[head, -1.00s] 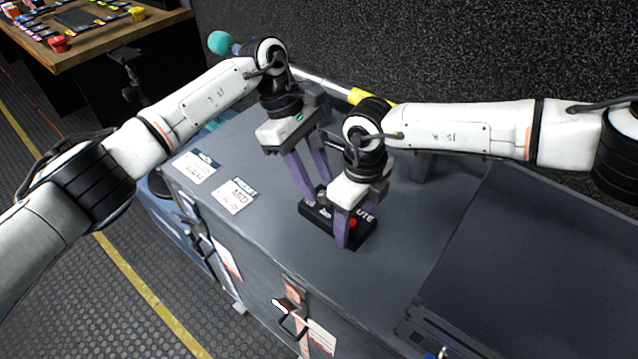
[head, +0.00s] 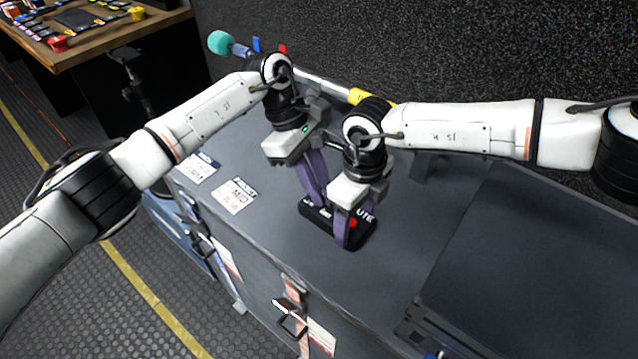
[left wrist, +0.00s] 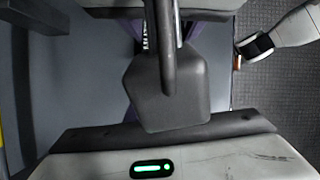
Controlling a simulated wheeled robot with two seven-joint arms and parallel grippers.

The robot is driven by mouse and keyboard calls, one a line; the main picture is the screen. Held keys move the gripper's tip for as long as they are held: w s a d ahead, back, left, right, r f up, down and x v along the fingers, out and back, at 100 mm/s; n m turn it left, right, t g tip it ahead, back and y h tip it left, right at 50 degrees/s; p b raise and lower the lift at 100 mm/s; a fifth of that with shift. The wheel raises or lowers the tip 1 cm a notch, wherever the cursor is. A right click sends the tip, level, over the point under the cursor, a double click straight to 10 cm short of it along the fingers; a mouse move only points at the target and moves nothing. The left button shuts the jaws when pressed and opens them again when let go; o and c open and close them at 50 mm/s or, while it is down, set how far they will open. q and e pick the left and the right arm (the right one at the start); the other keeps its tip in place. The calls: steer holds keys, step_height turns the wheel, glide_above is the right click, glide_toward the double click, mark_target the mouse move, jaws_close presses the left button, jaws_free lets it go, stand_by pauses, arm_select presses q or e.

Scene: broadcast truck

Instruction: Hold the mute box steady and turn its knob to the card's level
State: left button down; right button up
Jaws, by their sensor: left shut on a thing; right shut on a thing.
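The mute box (head: 325,223) is a small black box with white lettering and a red part, lying flat on the grey case top in the head view. My right gripper (head: 346,232) is shut on the box at its nearer right end and covers part of it. My left gripper (head: 319,203) reaches down over the left part of the box, its purple fingers close together, shut on what appears to be the knob. The knob and its pointer are hidden by the fingers. A white card (head: 236,196) reading MID lies left of the box. In the left wrist view the fingertips are hidden.
A second white card (head: 198,167) lies further back on the case (head: 285,250). A teal-headed microphone (head: 220,42) and a yellow item (head: 357,96) are at the back.

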arm_select(q)
steer(key=n, duration=0.1)
steer(key=n+t, duration=0.1)
steer(key=n, duration=0.1)
steer(key=n+t, duration=0.1)
steer(key=n, duration=0.1)
steer(key=shift+s+a, duration=0.1)
steer(key=shift+s, duration=0.15)
steer(key=n, duration=0.2)
steer(key=n+t, duration=0.1)
steer(key=n, duration=0.1)
steer(key=n+t, duration=0.1)
steer(key=shift+s+n, duration=0.25)
steer(key=shift+n, duration=0.15)
steer(key=c, duration=1.6)
jaws_free()
steer(key=shift+o, duration=0.2)
steer(key=shift+r, duration=0.15)
steer(key=v, duration=1.1)
steer(key=shift+r, duration=0.4)
